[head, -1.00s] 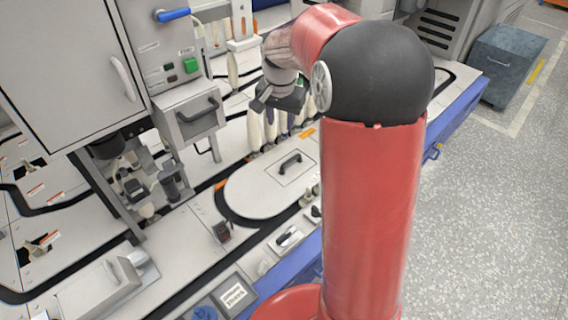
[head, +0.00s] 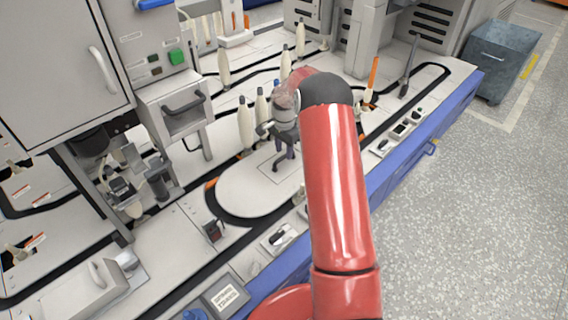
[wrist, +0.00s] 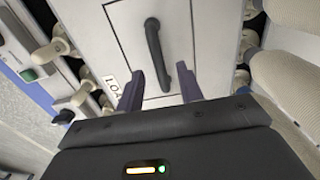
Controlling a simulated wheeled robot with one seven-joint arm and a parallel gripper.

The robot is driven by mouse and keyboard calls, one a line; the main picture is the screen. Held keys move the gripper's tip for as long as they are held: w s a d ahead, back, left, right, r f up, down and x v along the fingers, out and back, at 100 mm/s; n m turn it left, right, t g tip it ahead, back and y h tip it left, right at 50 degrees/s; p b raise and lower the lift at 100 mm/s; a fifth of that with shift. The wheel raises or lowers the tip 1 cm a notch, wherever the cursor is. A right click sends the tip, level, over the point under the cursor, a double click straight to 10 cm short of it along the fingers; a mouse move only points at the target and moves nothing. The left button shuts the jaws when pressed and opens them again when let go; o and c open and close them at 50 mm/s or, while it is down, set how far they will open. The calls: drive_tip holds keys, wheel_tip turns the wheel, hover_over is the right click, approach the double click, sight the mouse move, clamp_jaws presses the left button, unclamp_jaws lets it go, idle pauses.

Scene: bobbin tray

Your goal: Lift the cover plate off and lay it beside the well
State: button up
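The cover plate (wrist: 178,35) is a pale flat panel with a black bar handle (wrist: 153,40), seen close up in the wrist view. It lies in the rounded white worktop, and part of it shows in the head view (head: 271,175). My gripper (wrist: 159,72) is open, with one dark purple finger on each side of the handle's near part. I cannot tell whether the fingers reach down to the handle's level. In the head view my gripper (head: 284,160) is over the plate and hides much of it. The well is not visible.
Cream bobbins (head: 245,125) stand close behind and left of my gripper. The white worktop (head: 238,192) left and in front of the plate is clear. Pegs and bobbins flank the plate in the wrist view.

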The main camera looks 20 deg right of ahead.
sight(284, 156)
wheel_tip(284, 156, down, 4)
drive_tip(key=shift+r, duration=0.1)
clamp_jaws()
